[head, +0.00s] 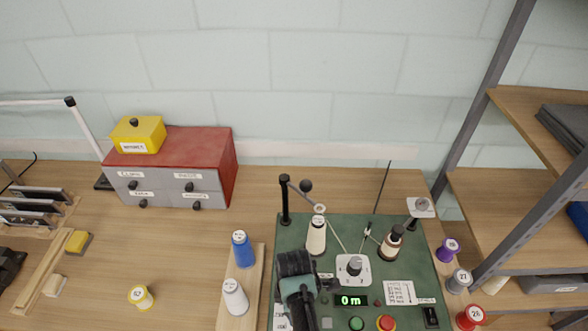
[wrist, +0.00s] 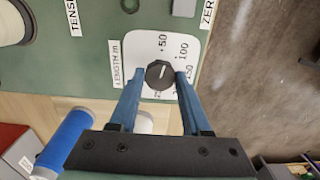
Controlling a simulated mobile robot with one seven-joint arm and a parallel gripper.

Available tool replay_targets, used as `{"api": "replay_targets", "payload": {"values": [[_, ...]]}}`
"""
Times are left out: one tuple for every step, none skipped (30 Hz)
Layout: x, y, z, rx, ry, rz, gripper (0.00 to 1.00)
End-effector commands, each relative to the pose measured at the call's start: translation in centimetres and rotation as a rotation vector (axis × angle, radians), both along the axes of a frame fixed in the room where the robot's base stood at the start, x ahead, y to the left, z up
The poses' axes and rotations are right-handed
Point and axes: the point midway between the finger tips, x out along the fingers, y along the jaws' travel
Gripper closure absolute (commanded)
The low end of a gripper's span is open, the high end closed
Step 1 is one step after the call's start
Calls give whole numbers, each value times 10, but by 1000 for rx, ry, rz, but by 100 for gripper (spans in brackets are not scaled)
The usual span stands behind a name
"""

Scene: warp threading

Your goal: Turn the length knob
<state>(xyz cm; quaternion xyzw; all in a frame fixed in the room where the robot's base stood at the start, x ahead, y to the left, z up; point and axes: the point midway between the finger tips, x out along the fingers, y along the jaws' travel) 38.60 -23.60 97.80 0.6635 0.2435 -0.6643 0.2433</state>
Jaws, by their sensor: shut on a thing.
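The length knob (wrist: 157,72) is a small black faceted knob with a pale pointer line. It sits on a white dial plate (wrist: 165,50) marked "LENGTH m" with numbers such as 50 and 100. My gripper (wrist: 160,76) has its two blue fingers on either side of the knob, shut on it. In the head view, my gripper (head: 300,300) is over the left part of the green panel (head: 330,300) and hides the knob. The green display (head: 351,300) on the panel reads 0 m.
A knob on a white plate (head: 352,270), a green button (head: 357,323) and a red button (head: 386,322) are on the panel. Blue (head: 242,250) and white (head: 235,297) spools stand close at its left. Purple (head: 447,249) and red (head: 469,317) spools stand at its right.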

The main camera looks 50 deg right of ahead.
Motion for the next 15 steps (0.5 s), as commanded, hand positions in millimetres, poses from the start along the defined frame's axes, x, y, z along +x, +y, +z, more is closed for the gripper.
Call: {"api": "replay_targets", "payload": {"values": [[2,-1,2,-1,-6,32,100],[2,-1,2,-1,-6,51,100],[2,-1,2,-1,-6,75,100],[2,-1,2,-1,-6,91,100],[2,-1,2,-1,-6,107,100],[2,-1,2,-1,-6,125,100],[2,-1,2,-1,-6,139,100],[2,-1,2,-1,-6,150,100],[3,-1,2,-1,-6,165,100],[3,-1,2,-2,-7,174,100],[3,0,2,-2,-7,181,100],[3,0,2,-2,-7,191,100],[3,0,2,-2,-7,198,100],[3,0,2,-2,-7,203,100],[3,0,2,-2,-7,208,100]]}}
